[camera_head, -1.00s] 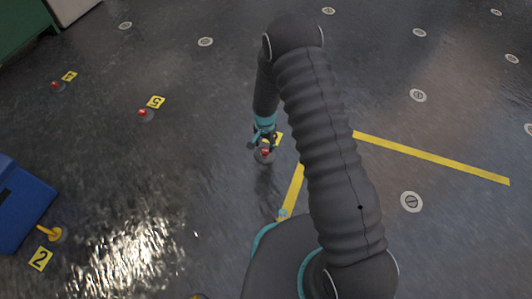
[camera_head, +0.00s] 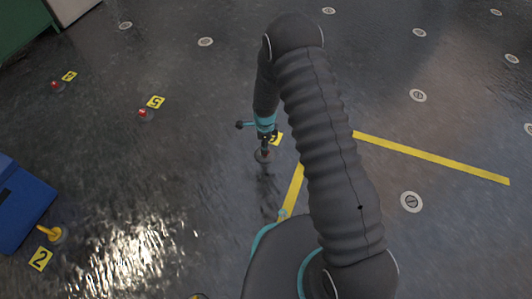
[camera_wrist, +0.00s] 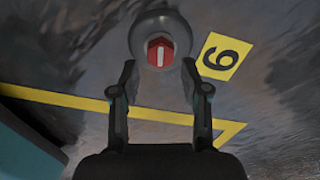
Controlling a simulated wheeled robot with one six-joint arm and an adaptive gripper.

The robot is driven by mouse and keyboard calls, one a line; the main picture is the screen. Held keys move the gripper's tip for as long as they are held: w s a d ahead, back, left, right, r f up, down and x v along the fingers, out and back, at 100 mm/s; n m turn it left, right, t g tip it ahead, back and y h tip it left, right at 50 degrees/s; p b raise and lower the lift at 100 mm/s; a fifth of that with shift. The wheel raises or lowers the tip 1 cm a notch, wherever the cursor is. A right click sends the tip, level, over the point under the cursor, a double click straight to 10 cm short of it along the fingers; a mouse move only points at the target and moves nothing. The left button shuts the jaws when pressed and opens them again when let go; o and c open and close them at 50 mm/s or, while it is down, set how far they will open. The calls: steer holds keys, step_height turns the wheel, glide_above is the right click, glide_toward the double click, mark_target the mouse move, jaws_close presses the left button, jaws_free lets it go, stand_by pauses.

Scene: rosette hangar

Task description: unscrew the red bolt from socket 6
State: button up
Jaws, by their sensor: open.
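The red bolt (camera_wrist: 160,51) sits in a round grey socket (camera_wrist: 160,22) beside the yellow plate marked 6 (camera_wrist: 223,57) in the wrist view. The bolt's hex head has a white stripe. My gripper (camera_wrist: 160,72) is open, with its two fingertips on either side of the lower part of the bolt head. I cannot tell whether they touch it. In the head view my gripper (camera_head: 264,148) points down at the socket (camera_head: 263,156), mostly covering the bolt. The number plate (camera_head: 277,139) is partly hidden behind the gripper.
Other red bolts stand by plate 5 (camera_head: 155,102) and another plate (camera_head: 69,76) at left. Yellow floor lines (camera_head: 430,157) run nearby. The floor around the socket is clear.

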steer(key=shift+m, duration=0.4)
steer(key=shift+f, duration=0.1)
steer(key=shift+f, duration=0.9)
steer(key=shift+f, duration=0.1)
steer(key=shift+f, duration=0.9)
jaws_close()
steer(key=n, duration=0.9)
steer(key=shift+r+n, duration=0.1)
steer(key=shift+n, duration=0.3)
